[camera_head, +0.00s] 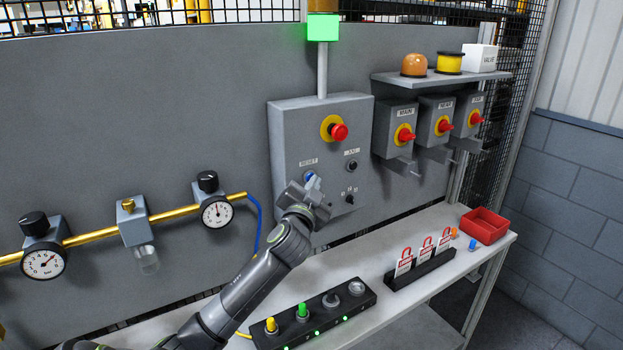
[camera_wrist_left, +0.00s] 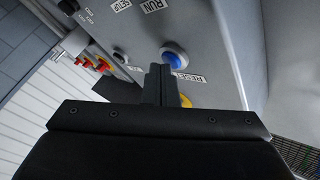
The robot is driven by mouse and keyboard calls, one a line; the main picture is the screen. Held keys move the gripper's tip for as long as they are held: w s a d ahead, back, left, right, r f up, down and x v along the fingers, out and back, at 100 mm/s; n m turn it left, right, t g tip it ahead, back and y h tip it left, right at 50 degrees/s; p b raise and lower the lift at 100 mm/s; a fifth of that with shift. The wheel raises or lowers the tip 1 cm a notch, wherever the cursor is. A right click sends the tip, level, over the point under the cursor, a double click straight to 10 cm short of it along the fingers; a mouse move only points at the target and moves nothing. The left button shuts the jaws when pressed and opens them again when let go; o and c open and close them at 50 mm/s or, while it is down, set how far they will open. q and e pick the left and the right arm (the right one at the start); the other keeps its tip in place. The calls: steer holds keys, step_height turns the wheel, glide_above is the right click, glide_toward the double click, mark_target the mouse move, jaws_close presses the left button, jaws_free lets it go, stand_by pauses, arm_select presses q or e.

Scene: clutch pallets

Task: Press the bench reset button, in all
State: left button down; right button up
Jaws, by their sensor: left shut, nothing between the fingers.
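The blue reset button (camera_head: 309,175) sits on the grey control box (camera_head: 290,130), under a RESET label. It also shows in the left wrist view (camera_wrist_left: 174,54), just beyond the fingertips. My left gripper (camera_head: 314,184) is at the box front, close to the button and partly covering it in the head view. Its fingers (camera_wrist_left: 160,70) are shut with nothing between them. I cannot tell whether the tips touch the button. My right gripper is in neither view.
A red emergency stop (camera_head: 339,132) on a yellow collar is above the button. A black knob (camera_head: 349,199) and key switch (camera_head: 351,165) are to its right. A green lamp (camera_head: 323,27) is lit above. A bench (camera_head: 380,262) with padlock tags (camera_head: 404,262) stands below.

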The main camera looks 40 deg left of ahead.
arm_select(q)
steer(key=shift+s+d, duration=0.3)
steer(key=shift+d, duration=0.35)
steer(key=d, duration=0.1)
steer(key=s+d, duration=0.1)
steer(key=d, duration=0.1)
steer(key=s+d+p, duration=0.1)
steer(key=shift+d, duration=0.3)
stand_by(0.7)
